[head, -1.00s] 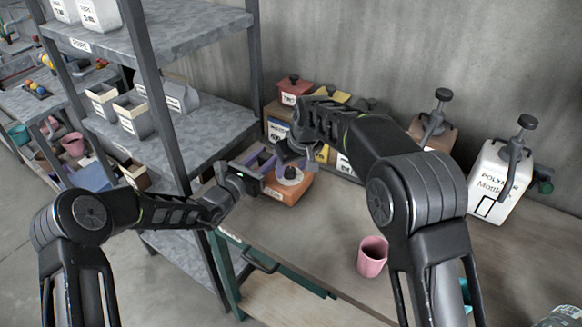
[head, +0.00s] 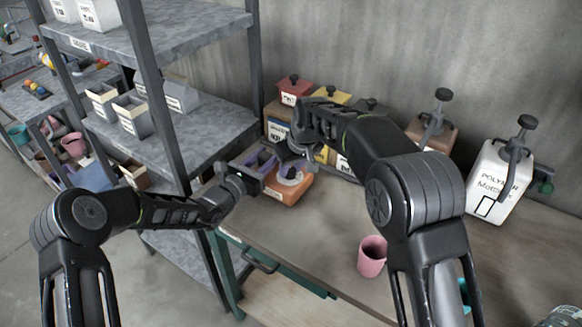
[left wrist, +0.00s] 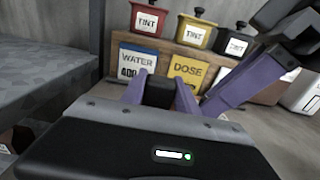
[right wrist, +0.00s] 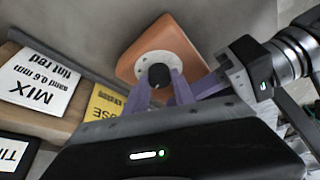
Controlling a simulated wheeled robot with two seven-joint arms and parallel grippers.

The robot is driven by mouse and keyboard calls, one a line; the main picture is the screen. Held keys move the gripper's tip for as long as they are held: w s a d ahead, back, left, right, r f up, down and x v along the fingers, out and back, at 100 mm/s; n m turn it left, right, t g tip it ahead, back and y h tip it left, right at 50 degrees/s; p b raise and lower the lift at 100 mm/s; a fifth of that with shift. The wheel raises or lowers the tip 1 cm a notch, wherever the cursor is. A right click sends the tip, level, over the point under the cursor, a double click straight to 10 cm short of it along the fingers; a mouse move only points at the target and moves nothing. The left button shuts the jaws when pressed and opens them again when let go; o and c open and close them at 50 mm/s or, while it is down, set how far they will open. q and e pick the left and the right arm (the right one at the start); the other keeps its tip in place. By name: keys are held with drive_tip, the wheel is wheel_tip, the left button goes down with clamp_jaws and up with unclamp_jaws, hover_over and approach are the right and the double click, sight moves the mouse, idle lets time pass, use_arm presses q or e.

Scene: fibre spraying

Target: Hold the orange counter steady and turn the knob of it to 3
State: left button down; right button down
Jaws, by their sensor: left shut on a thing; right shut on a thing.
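The orange counter (head: 290,190) sits on the table near its back left corner; in the right wrist view it shows as an orange block (right wrist: 190,42) with a pale round dial and a black knob (right wrist: 159,75). My right gripper (right wrist: 160,82) has its purple fingers on both sides of the knob and is shut on it. My left gripper (head: 266,162) is at the counter's left side, shut. I cannot read the dial's setting.
Tint containers (left wrist: 195,32) and boxes labelled WATER (left wrist: 137,62) and DOSE (left wrist: 187,67) stand close behind. A grey shelf rack (head: 205,140) is at the left. A pink cup (head: 371,256) and a white polymer jug (head: 498,180) stand to the right.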

drive_tip(key=m+h, duration=0.1)
drive_tip(key=m, duration=0.3)
drive_tip(key=shift+a+m+h, duration=0.1)
drive_tip(key=shift+m+h, duration=0.2)
drive_tip(key=shift+h, duration=0.1)
drive_tip(key=c, duration=1.1)
unclamp_jaws()
drive_tip(key=shift+o, duration=0.2)
drive_tip(key=v, duration=1.2)
drive_tip(key=shift+s, duration=0.2)
